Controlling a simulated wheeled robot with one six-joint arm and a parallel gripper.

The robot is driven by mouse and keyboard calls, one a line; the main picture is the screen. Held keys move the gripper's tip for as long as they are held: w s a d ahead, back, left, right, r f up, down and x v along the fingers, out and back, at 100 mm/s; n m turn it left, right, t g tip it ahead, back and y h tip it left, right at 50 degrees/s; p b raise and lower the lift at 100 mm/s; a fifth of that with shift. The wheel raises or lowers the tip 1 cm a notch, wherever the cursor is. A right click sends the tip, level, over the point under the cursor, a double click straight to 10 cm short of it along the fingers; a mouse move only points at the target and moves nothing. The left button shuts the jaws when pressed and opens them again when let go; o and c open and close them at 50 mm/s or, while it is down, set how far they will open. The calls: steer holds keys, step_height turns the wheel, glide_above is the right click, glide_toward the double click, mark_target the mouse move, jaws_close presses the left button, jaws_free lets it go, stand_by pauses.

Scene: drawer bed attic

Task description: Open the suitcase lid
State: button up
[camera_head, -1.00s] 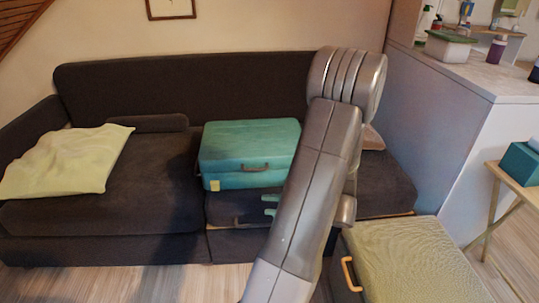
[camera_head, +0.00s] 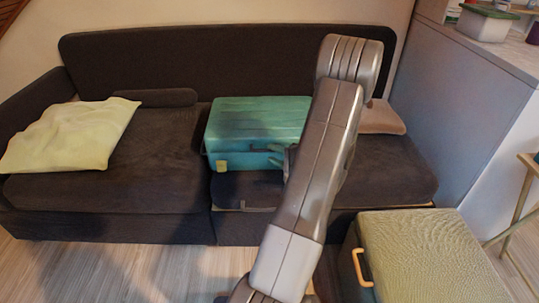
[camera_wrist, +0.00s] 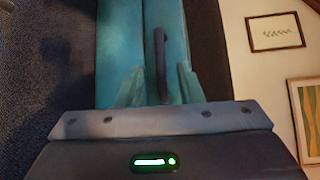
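The teal suitcase (camera_head: 255,117) lies flat and closed on the dark sofa, its front with the handle facing me. My gripper (camera_head: 287,160) is at the right part of that front, partly hidden behind my own arm. In the wrist view the suitcase front (camera_wrist: 120,45) fills the upper middle, with the dark handle (camera_wrist: 160,60) running upright in the picture. My gripper's two fingers (camera_wrist: 158,88) stand apart, one on each side of the handle's lower end. The gripper is open. I cannot tell whether a finger touches the suitcase.
A pale yellow cushion (camera_head: 68,135) lies on the left of the sofa (camera_head: 150,165). A box with a pale woven top (camera_head: 425,250) and a light handle stands at the lower right. Floor at the lower left is clear.

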steer(key=shift+x, duration=1.35)
jaws_close()
steer(key=shift+r, duration=0.1)
